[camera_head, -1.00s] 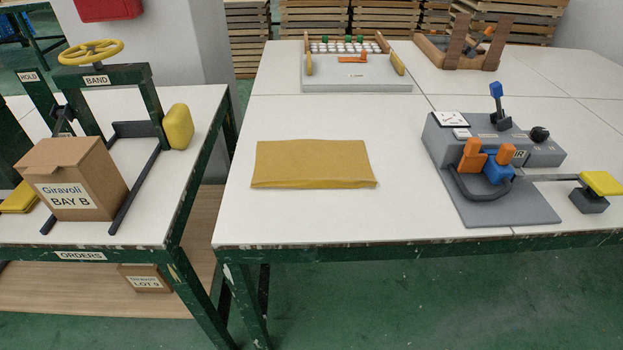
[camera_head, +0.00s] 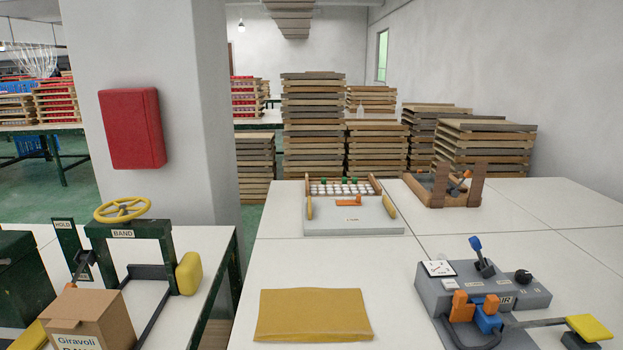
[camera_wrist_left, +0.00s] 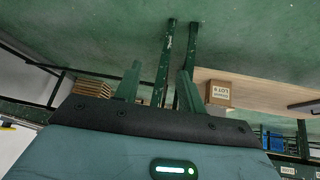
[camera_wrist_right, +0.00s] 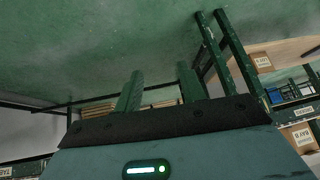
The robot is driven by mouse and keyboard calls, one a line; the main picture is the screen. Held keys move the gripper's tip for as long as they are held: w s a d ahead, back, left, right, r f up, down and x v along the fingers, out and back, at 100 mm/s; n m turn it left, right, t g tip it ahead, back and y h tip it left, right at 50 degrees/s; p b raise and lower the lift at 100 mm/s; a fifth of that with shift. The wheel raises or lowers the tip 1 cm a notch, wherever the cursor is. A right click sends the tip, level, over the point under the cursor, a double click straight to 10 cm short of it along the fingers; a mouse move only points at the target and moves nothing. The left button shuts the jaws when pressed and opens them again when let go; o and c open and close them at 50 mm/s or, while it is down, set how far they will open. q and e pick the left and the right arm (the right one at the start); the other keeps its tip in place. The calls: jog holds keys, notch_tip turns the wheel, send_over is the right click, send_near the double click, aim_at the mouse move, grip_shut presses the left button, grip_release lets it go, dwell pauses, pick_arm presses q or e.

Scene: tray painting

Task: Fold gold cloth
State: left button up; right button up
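The gold cloth (camera_head: 312,314) lies flat as a wide rectangle on the white table, near its front left part in the head view. It looks folded, with a thicker edge along the front. Neither gripper shows in the head view. In the left wrist view my left gripper (camera_wrist_left: 158,82) has its two green fingers apart with nothing between them. In the right wrist view my right gripper (camera_wrist_right: 158,85) also has its fingers apart and empty. The cloth is not visible in either wrist view.
A grey press device (camera_head: 480,300) with orange and blue parts stands right of the cloth. A grey tray fixture (camera_head: 352,217) stands behind it, and a wooden holder (camera_head: 440,190) further back. A cardboard box (camera_head: 88,315) and band frame (camera_head: 125,232) stand on the left table. White tabletop around the cloth is clear.

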pick_arm(q)
jog(key=w+r+t+p, duration=0.2)
jog(key=w+r+p, duration=0.3)
jog(key=r, duration=0.6)
jog(key=p, duration=0.2)
jog(key=shift+w+p, duration=0.3)
jog(key=shift+w, duration=0.05)
pick_arm(e)
jog(key=w+r+t, duration=0.2)
jog(key=w+r, duration=0.3)
jog(key=r, duration=0.6)
jog(key=shift+w, duration=0.3)
pick_arm(q)
jog(key=shift+a+f, duration=0.1)
pick_arm(e)
jog(key=shift+d+f, duration=0.1)
